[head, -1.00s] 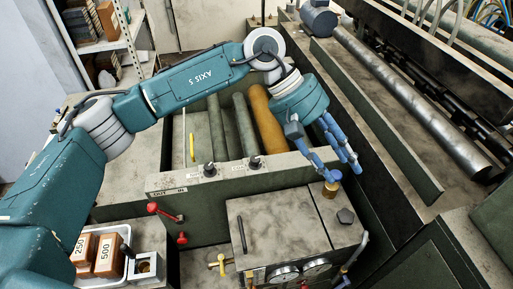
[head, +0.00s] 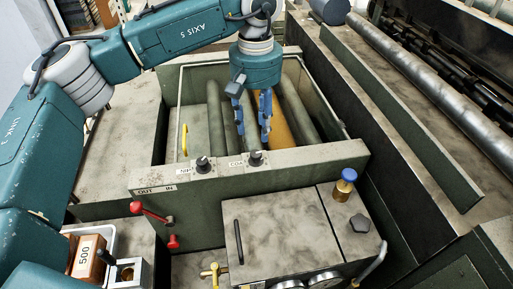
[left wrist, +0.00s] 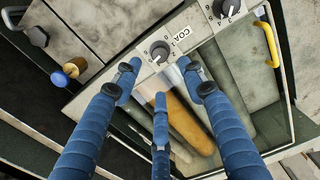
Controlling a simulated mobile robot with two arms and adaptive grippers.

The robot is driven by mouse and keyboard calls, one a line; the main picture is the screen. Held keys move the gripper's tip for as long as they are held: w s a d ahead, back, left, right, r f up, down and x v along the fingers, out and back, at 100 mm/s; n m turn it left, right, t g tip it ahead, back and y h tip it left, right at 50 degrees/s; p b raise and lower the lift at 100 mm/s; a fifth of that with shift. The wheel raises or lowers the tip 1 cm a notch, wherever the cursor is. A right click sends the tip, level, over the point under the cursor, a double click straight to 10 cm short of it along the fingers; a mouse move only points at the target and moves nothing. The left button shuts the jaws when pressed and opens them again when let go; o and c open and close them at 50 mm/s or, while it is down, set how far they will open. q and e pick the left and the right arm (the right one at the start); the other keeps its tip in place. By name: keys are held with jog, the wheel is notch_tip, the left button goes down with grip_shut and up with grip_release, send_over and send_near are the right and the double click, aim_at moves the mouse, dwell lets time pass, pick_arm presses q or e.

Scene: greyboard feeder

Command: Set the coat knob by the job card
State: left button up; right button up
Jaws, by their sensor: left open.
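The coat knob (head: 256,158) is a small dark knob on the top edge of the grey-green panel, beside a partly readable white label. In the left wrist view the coat knob (left wrist: 160,51) sits on a numbered dial by the "COA" label; its exact setting is too small to read surely. My left gripper (head: 253,138) is open and empty, its blue fingers pointing down just behind and above the knob, apart from it. In the left wrist view the left gripper's fingers (left wrist: 160,84) spread below the knob. I cannot make out a job card. My right gripper is not in view.
A second knob (head: 203,164) stands left of the coat knob. Rollers (head: 297,125) lie in the trough behind. A blue-capped brass fitting (head: 344,185), a red lever (head: 152,211) and a tray with a "500" block (head: 86,256) are nearby.

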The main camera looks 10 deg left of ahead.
aim_at(256, 153)
pick_arm(q)
notch_tip(256, 153, down, 3)
jog(key=shift+s+f+p, duration=0.1)
jog(key=shift+s+p, duration=0.05)
jog(key=shift+p, duration=0.45)
notch_tip(256, 153, down, 4)
jog(key=shift+f+p, duration=0.1)
jog(key=shift+p, duration=0.65)
jog(key=shift+f, duration=0.65)
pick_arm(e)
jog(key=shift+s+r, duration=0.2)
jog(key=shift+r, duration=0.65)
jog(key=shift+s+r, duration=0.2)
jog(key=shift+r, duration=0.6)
pick_arm(q)
grip_shut()
